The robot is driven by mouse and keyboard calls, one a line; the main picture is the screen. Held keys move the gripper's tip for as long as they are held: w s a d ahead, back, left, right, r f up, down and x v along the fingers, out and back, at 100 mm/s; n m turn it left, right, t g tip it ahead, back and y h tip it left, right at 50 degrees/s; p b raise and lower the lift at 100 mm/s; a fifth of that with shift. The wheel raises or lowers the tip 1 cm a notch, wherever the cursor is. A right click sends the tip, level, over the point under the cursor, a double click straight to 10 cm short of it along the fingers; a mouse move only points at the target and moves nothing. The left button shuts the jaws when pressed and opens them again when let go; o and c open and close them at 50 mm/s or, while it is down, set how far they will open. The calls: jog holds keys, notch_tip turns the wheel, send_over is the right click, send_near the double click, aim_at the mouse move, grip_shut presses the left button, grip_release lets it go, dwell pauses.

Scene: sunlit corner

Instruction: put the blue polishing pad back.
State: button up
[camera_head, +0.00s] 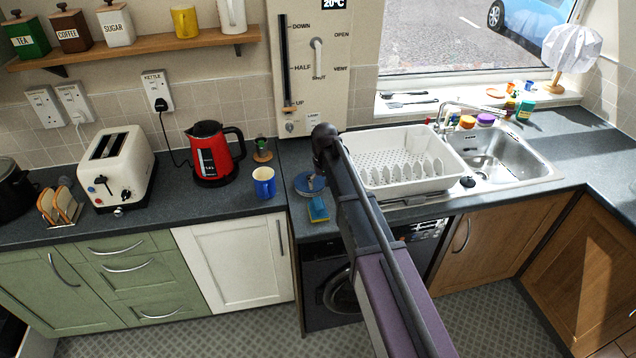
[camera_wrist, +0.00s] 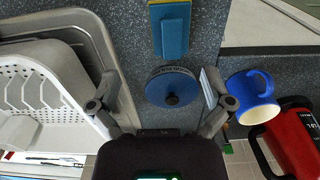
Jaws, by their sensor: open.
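A round blue pad with a black knob in its middle (camera_wrist: 173,90) lies on the dark worktop. It also shows in the head view (camera_head: 307,186), left of my arm and in front of the wall panel. In the wrist view my gripper (camera_wrist: 161,104) is open and empty, its fingers apart on either side of the pad and not touching it. In the head view the end of my arm (camera_head: 325,138) is above the worktop and its fingers cannot be made out. A blue and yellow sponge (camera_head: 318,209) lies just in front of the pad; it also shows in the wrist view (camera_wrist: 171,30).
A blue mug (camera_head: 264,183) and red kettle (camera_head: 207,155) stand left of the pad. A white dish rack (camera_head: 440,150) stands close on the right, beside the sink (camera_head: 520,165). A wall panel with a lever (camera_head: 309,75) rises behind. The worktop's front edge is near the sponge.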

jog(key=s+d+m, duration=0.3)
jog(key=s+d, duration=1.7)
jog(key=s, duration=0.4)
jog(key=shift+s+d, duration=0.2)
jog(key=shift+d, duration=0.15)
jog(key=shift+f, duration=0.1)
notch_tip(320, 180, down, 2)
jog(key=shift+f+b, duration=0.1)
jog(key=shift+b, duration=1.1)
jog(key=c, duration=0.6)
